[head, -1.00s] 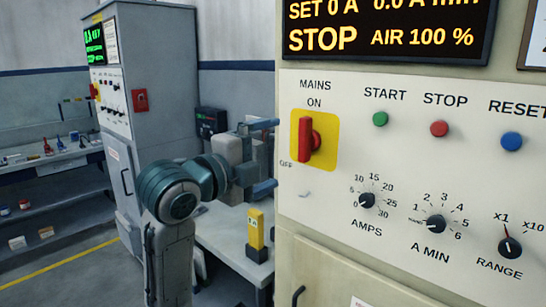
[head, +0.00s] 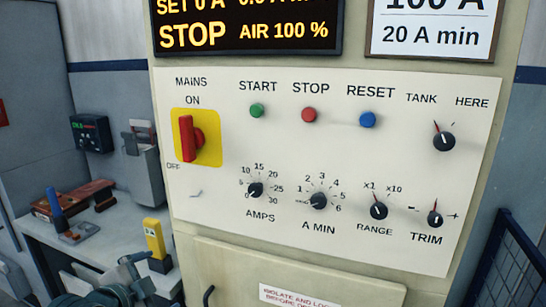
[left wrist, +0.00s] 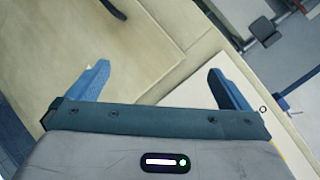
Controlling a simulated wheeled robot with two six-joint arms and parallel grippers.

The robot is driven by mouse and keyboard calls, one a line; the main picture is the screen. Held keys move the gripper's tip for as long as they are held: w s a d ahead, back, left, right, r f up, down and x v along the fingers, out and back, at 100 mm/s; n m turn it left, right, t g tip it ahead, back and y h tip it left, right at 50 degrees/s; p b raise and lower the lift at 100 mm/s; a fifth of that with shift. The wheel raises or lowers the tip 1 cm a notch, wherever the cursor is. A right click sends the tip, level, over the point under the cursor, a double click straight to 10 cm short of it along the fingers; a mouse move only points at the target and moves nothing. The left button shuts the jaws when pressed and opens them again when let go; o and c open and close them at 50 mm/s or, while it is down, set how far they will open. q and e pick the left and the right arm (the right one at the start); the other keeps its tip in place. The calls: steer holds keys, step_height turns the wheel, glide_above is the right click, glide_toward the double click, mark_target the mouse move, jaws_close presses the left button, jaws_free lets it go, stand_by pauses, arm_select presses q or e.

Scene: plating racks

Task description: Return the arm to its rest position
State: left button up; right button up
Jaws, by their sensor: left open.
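My left gripper (head: 136,268) shows low at the left of the head view, in front of the bench and below the cabinet's control panel. In the left wrist view its two blue fingers (left wrist: 160,84) are spread wide with nothing between them. The rectifier cabinet's cream panel (head: 300,240) fills the middle of the head view. Its red mains switch (head: 190,138) stands upright on a yellow plate, by the ON mark. My right gripper is not in view.
A grey bench (head: 40,228) stands left of the cabinet, bearing a brown rack (head: 85,198), a blue-handled tool (head: 57,208) and a yellow block (head: 155,238). A blue mesh fence (head: 510,260) stands at the right edge.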

arm_select(q)
steer(key=s+a+f+n+g+y, duration=0.3)
steer(key=s+f+n+g, duration=0.65)
steer(key=s+f, duration=1.7)
step_height(320, 180, down, 30)
steer(key=a+n, duration=0.3)
steer(key=s+a+f+g, duration=0.1)
steer(key=s+f, duration=1.7)
steer(key=f, duration=0.1)
steer(key=shift+s+f, duration=0.3)
steer(key=shift+f, duration=0.1)
steer(key=shift+a+g, duration=0.1)
steer(key=shift+g, duration=0.15)
